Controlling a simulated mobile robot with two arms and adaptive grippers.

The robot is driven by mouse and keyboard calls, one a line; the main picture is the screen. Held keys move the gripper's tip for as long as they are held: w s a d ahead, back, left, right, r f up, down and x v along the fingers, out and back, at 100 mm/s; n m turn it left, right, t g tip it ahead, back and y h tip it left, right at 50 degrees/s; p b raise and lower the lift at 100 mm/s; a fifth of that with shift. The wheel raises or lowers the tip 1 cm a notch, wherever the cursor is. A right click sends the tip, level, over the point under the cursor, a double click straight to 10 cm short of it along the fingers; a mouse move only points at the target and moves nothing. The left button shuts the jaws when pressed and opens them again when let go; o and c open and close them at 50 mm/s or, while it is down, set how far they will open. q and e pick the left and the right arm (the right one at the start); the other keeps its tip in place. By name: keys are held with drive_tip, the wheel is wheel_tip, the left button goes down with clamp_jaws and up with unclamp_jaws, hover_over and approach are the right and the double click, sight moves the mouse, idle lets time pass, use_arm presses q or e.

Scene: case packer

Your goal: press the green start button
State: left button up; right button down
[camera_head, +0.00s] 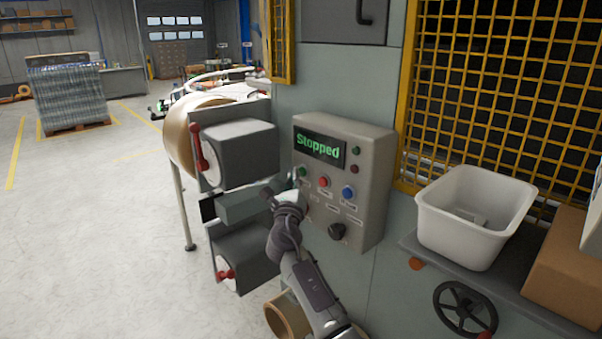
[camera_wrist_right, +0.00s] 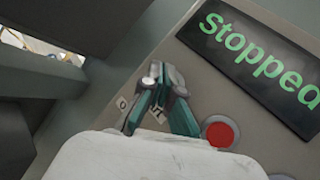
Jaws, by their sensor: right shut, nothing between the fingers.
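The control panel (camera_head: 372,165) is a grey box with a display (camera_head: 319,147) that reads "Stopped" in green letters. The green start button (camera_head: 303,172) is below the left part of the display. My right gripper (camera_head: 298,183) is shut and empty, with its fingertips just below and left of the green button. I cannot tell whether they touch it. In the right wrist view the shut fingertips (camera_wrist_right: 160,80) are in front of the panel, and I cannot make out the green button there. My left gripper is not in view.
A red button (camera_head: 323,181) and a blue button (camera_head: 349,192) are to the right of the green one. A black knob (camera_head: 337,231) is lower down. A white bin (camera_head: 470,235) and a cardboard box (camera_head: 567,267) stand on the shelf at right. Grey machine housings flank my arm's left.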

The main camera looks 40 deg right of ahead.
drive_tip(key=shift+d, duration=0.45)
idle(0.6)
drive_tip(key=shift+a, duration=0.1)
drive_tip(key=shift+s+a+p, duration=0.1)
drive_tip(key=shift+a+p, duration=0.3)
drive_tip(key=shift+a, duration=0.35)
drive_tip(key=a+p, duration=0.1)
drive_tip(key=a, duration=0.4)
drive_tip(key=shift+s, duration=0.15)
idle(0.9)
